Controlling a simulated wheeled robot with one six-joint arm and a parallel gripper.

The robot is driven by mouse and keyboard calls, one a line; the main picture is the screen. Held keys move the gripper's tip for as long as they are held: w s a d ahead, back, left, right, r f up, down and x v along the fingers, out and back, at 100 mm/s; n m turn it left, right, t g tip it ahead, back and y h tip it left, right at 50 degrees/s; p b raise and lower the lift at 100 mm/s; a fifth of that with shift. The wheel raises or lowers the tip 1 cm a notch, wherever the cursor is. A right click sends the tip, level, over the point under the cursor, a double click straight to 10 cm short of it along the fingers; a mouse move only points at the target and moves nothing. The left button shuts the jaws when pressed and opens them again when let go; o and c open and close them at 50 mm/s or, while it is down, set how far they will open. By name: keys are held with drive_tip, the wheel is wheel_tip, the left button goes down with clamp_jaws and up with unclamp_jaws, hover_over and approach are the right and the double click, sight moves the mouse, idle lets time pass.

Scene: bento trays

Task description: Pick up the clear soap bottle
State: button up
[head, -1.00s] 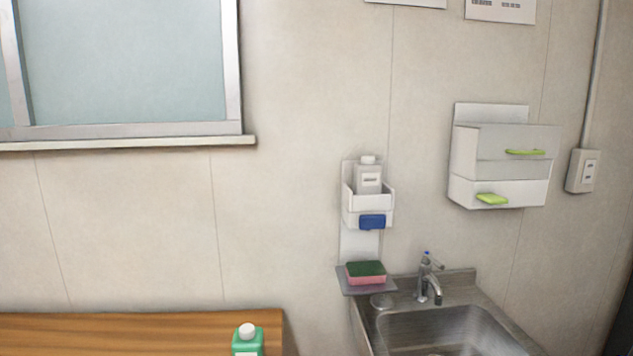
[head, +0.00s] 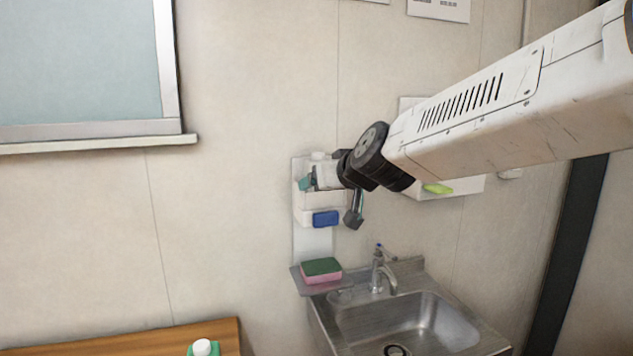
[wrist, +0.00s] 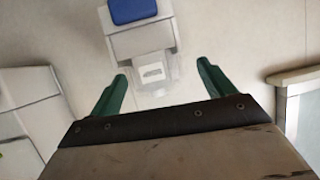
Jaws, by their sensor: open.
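The clear soap bottle (wrist: 155,73), with a white label, stands in a white wall holder (wrist: 140,38). In the wrist view it appears upside down between my two green fingertips. My gripper (wrist: 162,72) is open, one finger on each side of the bottle. I cannot tell how deep the fingers reach past it.
A blue block (head: 325,218) is on the holder's front. Below, a green and pink sponge (head: 321,271) lies on a grey shelf beside the sink (head: 420,318) and faucet (head: 378,270). A white wall box sits behind my arm. A green bottle (head: 203,349) stands on the wooden table (head: 150,343).

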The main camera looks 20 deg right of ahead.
drive_tip(key=shift+m+t+h, duration=0.4)
drive_tip(key=shift+t+h, duration=0.3)
drive_tip(key=w, duration=0.2)
drive_tip(key=w+d+r, duration=0.1)
drive_tip(key=w, duration=0.2)
drive_tip(key=shift+w+d+r, duration=0.2)
drive_tip(key=shift+w+d, duration=0.05)
drive_tip(key=shift+w, duration=0.05)
drive_tip(key=shift+x, duration=2.9)
drive_tip(key=shift+a+f, duration=0.1)
drive_tip(key=shift+f, duration=0.05)
drive_tip(key=c, duration=1.1)
